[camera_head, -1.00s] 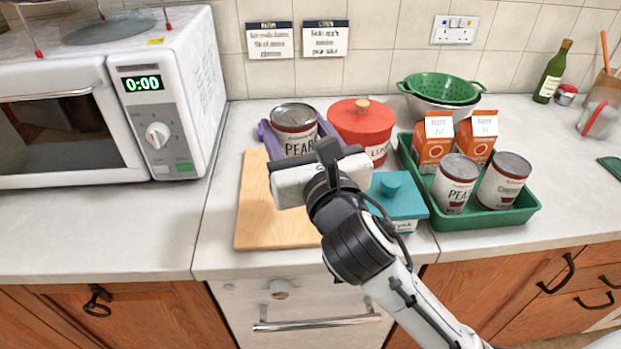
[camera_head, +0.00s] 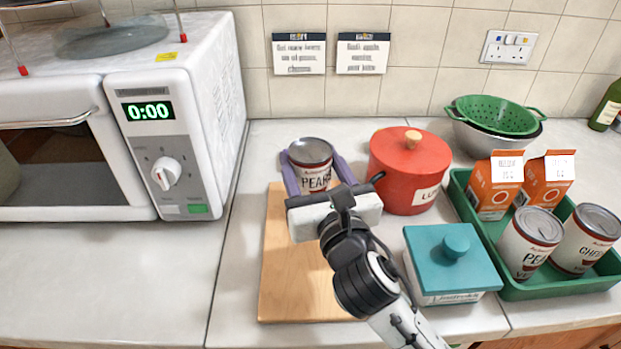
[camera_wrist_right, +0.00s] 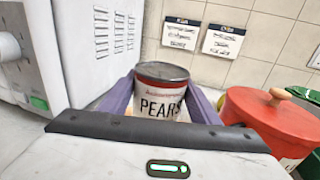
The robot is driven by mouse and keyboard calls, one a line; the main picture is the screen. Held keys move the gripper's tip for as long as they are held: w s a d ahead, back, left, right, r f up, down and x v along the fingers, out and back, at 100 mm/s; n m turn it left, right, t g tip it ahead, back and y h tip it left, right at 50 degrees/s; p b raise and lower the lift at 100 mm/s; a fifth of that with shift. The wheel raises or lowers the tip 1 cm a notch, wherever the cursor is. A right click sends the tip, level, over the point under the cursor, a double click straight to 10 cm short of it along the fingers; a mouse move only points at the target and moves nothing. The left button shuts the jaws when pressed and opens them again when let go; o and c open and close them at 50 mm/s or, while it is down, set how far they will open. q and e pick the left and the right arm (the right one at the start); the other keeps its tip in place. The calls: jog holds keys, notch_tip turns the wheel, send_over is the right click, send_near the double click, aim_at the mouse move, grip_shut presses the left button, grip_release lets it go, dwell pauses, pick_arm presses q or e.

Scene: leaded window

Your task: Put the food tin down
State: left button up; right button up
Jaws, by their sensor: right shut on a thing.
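The food tin (camera_head: 315,181), labelled PEARS with a white body, red band and grey lid, stands upright near the back end of the wooden board (camera_head: 290,270). My right gripper (camera_head: 312,168) is shut on it, with one purple finger on each side. In the right wrist view the tin (camera_wrist_right: 160,102) sits between the purple fingers. Its base is hidden behind my gripper body, so I cannot tell whether it touches the board or the counter. My left gripper is not in view.
A red lidded pot (camera_head: 405,175) stands right of the tin, and a teal-lidded box (camera_head: 450,265) nearer. A green tray (camera_head: 515,291) holds cartons and tins. The microwave (camera_head: 200,110) is on the left. Counter (camera_head: 225,270) between microwave and board is clear.

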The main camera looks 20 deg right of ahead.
notch_tip(320, 180, down, 2)
jog(key=shift+f, duration=0.35)
jog(key=o, duration=1.4)
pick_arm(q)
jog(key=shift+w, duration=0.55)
pick_arm(e)
jog(key=shift+o, duration=0.2)
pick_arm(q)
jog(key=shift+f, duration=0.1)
